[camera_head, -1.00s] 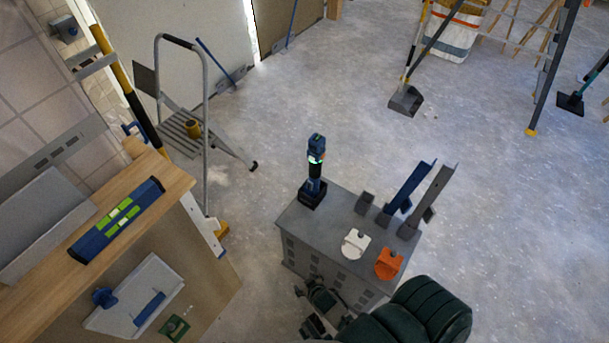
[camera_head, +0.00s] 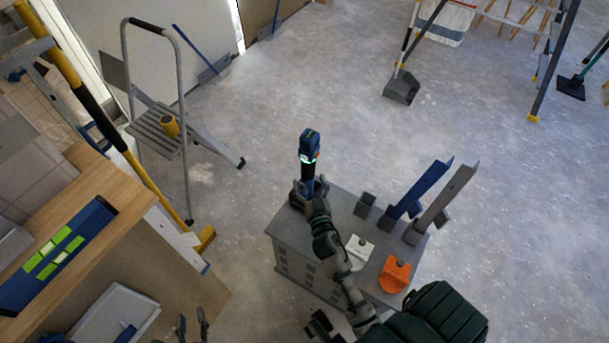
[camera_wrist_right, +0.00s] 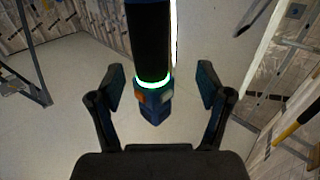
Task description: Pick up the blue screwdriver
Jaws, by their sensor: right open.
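The blue screwdriver (camera_head: 309,146), a blue and black power tool with a glowing green ring, stands upright on the grey cabinet (camera_head: 290,250). My right gripper (camera_head: 317,188) is at the tool's lower part, in front of it, and covers some of its base. In the right wrist view the screwdriver (camera_wrist_right: 150,45) shows between the two spread fingers of my right gripper (camera_wrist_right: 160,85), with a gap on each side. My left gripper (camera_head: 193,322) is low at the bottom edge, far from the tool, its two fingers apart and empty.
A white holder (camera_head: 358,250), an orange holder (camera_head: 395,273) and blue and grey angled bars (camera_head: 440,205) stand on the cabinet to the right. A wooden bench (camera_head: 110,190) with a level (camera_head: 55,255) is at left. A step ladder (camera_head: 160,125) stands behind.

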